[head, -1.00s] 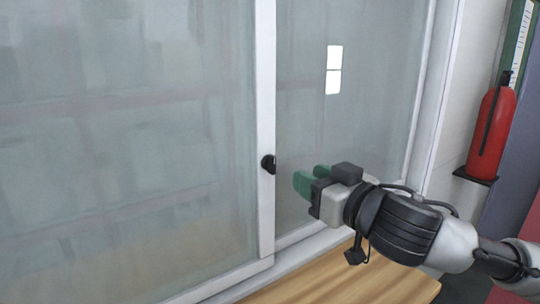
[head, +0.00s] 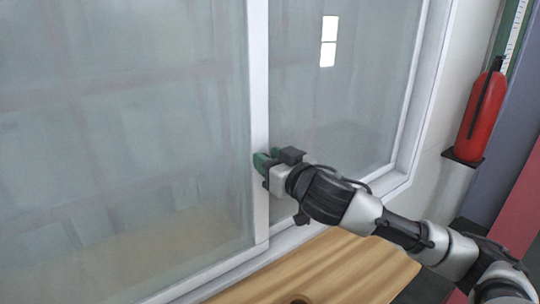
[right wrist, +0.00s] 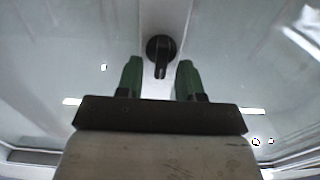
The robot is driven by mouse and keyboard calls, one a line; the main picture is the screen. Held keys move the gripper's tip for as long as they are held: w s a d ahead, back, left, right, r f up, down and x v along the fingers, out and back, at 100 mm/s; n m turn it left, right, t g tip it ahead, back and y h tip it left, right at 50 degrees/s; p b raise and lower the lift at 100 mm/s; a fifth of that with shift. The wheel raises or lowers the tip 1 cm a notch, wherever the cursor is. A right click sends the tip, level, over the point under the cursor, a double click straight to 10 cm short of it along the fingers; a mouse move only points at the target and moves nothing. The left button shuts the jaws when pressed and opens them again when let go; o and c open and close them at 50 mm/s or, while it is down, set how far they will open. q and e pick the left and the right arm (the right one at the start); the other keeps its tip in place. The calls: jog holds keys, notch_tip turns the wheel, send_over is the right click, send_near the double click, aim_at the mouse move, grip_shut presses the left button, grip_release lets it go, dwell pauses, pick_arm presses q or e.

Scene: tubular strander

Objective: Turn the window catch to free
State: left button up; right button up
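The window catch (right wrist: 160,54) is a black round knob with a narrow grip on the white window frame bar (head: 259,100). In the right wrist view it lies just ahead of the fingertips, midway between them; in the head view my gripper hides it. My right gripper (right wrist: 160,75) is open, with one green finger to each side of the line to the catch. In the head view the right gripper (head: 266,160) is at the frame bar. I cannot tell whether it touches the catch. My left gripper is not in view.
Large glass panes (head: 120,130) lie on both sides of the bar. A wooden surface (head: 335,270) is below the window, under my right arm. A red fire extinguisher (head: 483,115) stands on a black bracket at the right.

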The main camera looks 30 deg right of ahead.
grip_shut()
jog(key=shift+f+m, duration=0.1)
jog(key=shift+m, duration=0.2)
jog(key=shift+w+d+f+m+p, duration=0.1)
jog(key=shift+d+m+p, duration=0.2)
jog(key=shift+m, duration=1.55)
jog(key=shift+s+d+f+m+p, duration=0.15)
jog(key=shift+m+p, duration=0.3)
jog(key=shift+m, duration=1.45)
jog(key=shift+w+d+r+m+p, duration=0.1)
jog(key=shift+w+d+m+p, duration=0.2)
jog(key=shift+m, duration=1.55)
jog(key=shift+s+a+f, duration=0.1)
jog(key=shift+s, duration=0.05)
